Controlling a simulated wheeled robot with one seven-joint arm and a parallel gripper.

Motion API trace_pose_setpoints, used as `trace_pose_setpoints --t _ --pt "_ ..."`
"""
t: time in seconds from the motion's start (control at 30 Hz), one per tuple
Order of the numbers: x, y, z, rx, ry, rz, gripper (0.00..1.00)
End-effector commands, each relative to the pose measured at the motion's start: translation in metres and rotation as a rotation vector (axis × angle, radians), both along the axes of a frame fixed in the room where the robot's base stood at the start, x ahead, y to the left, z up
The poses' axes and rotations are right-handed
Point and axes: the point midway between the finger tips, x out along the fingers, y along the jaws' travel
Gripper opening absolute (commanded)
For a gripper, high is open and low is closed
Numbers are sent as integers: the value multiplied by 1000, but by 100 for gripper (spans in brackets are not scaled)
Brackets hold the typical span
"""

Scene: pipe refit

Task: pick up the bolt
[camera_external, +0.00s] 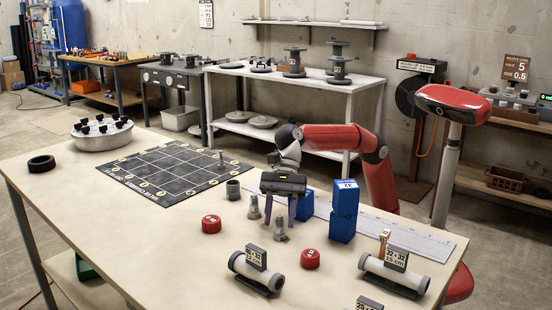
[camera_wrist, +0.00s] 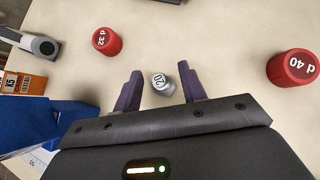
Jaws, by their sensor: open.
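Two grey bolts stand upright on the table in the external view, one on the left (camera_external: 254,208) and one nearer the camera (camera_external: 280,231). My gripper (camera_external: 280,215) is just above and behind the nearer one, pointing down. In the wrist view my gripper (camera_wrist: 160,71) is open, with a grey bolt marked 20 (camera_wrist: 161,83) between its purple fingers, closer to the right finger. Nothing is held. I cannot tell for sure whether the fingertips reach below the bolt's top. The second bolt does not show in the wrist view.
Red caps stand around, d 32 (camera_wrist: 106,40) and d 40 (camera_wrist: 293,67). Blue boxes (camera_external: 343,214) stand to the right of my gripper. Grey pipe pieces on stands (camera_external: 257,272) lie in front. A grey socket (camera_external: 233,190) and a black gridded mat (camera_external: 165,170) are to the left.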

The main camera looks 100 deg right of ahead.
Motion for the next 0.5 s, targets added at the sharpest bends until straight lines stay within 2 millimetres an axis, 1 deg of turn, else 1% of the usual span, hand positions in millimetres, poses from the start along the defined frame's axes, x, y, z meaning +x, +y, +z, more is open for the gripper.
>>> trace_pose_setpoints --t 0.03,0.13,0.37,0.43,0.5 --pt "1 7 -9 -1 1 1 41" --pt "3 15 -17 -1 1 1 41" --pt "4 17 -18 0 -1 -2 41" --pt "4 17 -17 0 0 -1 35" --pt "4 17 -17 0 0 -1 26"
